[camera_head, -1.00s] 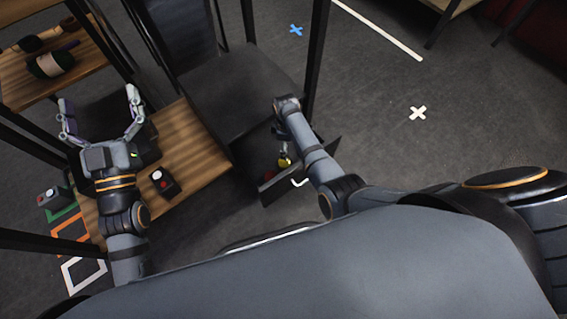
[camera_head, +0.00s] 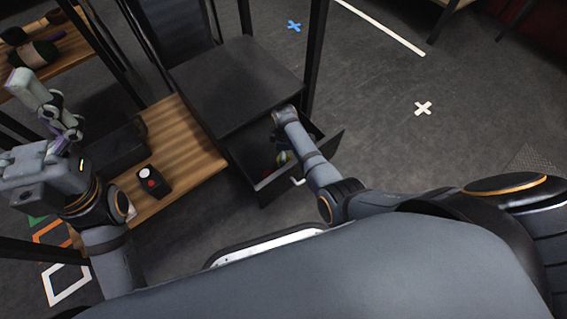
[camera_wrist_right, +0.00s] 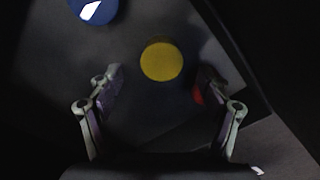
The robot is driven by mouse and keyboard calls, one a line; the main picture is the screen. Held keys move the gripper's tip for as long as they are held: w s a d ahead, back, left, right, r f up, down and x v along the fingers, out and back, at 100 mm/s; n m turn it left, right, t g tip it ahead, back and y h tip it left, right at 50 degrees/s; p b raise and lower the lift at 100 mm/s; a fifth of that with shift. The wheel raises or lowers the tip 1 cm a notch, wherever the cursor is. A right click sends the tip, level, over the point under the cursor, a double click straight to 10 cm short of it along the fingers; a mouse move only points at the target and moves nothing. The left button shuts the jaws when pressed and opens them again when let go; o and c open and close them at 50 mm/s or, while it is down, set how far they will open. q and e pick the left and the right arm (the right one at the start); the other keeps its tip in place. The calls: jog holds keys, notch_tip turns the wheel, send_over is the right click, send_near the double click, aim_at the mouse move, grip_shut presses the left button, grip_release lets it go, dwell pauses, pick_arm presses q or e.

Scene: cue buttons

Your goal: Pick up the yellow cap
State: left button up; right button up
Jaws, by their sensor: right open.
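The yellow cap (camera_wrist_right: 161,62) is a round disc lying in the open drawer (camera_head: 325,146). In the right wrist view it lies between and just beyond my right fingertips, touching neither as far as I can see.
A blue round object (camera_wrist_right: 93,10) lies at the upper left of the wrist view, and a red one (camera_wrist_right: 198,95) sits partly behind the right finger. The drawer walls are close around. A box with red and white buttons (camera_head: 150,178) stands on the wooden table (camera_head: 185,140).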

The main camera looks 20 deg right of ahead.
notch_tip(320, 180, down, 5)
jog(key=b, duration=0.5)
jog(key=shift+a+f, duration=0.15)
jog(key=shift+r, duration=0.2)
jog(key=shift+c, duration=0.5)
jog(key=c, duration=0.9)
